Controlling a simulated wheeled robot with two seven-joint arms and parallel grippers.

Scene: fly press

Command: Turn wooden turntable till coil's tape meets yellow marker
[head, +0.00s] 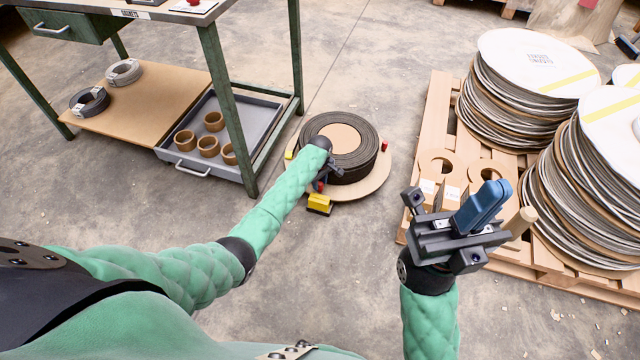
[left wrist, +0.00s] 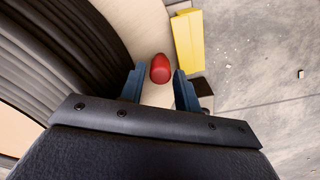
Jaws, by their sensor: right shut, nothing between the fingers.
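The round wooden turntable (head: 372,184) lies on the floor with a dark coil (head: 362,150) on it. A yellow marker block (head: 318,204) stands at its near edge; it also shows in the left wrist view (left wrist: 188,42). My left gripper (head: 320,186) is low at the coil's near left side. In the left wrist view its blue fingers (left wrist: 158,88) are open on either side of a red knob (left wrist: 160,68), with small gaps. Another red knob (head: 385,146) is on the right rim. A small yellow piece (head: 288,155) shows at the left rim. I cannot make out the coil's tape. My right gripper (head: 482,206) is shut, empty and raised.
A green-legged workbench (head: 228,100) stands at the left, with a grey tray (head: 262,118) of cardboard rings on its lower shelf. A pallet (head: 436,110) with stacked discs is at the right. The floor in front of the turntable is clear.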

